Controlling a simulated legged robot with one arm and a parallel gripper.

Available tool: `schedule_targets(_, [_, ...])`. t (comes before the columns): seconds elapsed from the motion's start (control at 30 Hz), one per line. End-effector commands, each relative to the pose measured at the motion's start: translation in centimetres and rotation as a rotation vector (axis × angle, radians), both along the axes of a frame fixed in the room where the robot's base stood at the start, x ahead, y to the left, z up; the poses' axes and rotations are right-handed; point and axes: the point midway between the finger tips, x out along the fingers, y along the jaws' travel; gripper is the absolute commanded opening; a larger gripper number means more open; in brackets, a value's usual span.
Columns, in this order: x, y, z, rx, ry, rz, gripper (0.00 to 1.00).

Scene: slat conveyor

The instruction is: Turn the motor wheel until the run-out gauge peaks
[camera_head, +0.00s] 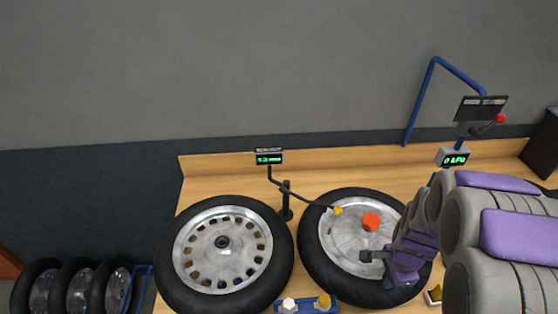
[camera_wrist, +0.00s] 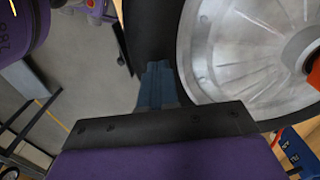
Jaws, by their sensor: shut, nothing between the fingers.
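The motor wheel (camera_head: 337,238), with a black tyre, a silver disc and an orange-red hub cap (camera_head: 371,222), lies flat on the wooden bench. The run-out gauge (camera_head: 269,157) has a lit green display whose digits are too small to read. A dark stand holds a thin arm with a yellow tip (camera_head: 337,210) at the wheel's upper left rim. My gripper (camera_head: 368,256) is shut and empty, over the wheel's right side in the head view. In the wrist view my gripper (camera_wrist: 158,75) is beside the disc (camera_wrist: 245,50), over the black tyre; contact cannot be told.
A spoked wheel (camera_head: 222,252) lies flat on the bench (camera_head: 200,165) to the left. A blue holder with white and yellow parts (camera_head: 307,305) sits in front. A blue-framed stand with a green readout (camera_head: 455,158) is at back right. Tyres stand at far left.

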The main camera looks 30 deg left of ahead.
Motion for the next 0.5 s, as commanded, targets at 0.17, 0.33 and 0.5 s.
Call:
schedule_targets(0.17, [-0.2, -0.1, -0.2, -0.001, 0.007, 0.001, 0.00])
schedule_targets(0.33, [-0.4, 0.4, -0.2, -0.001, 0.007, 0.003, 0.00])
schedule_targets(0.5, [-0.7, 1.4, -0.2, -0.002, 0.007, 0.004, 0.00])
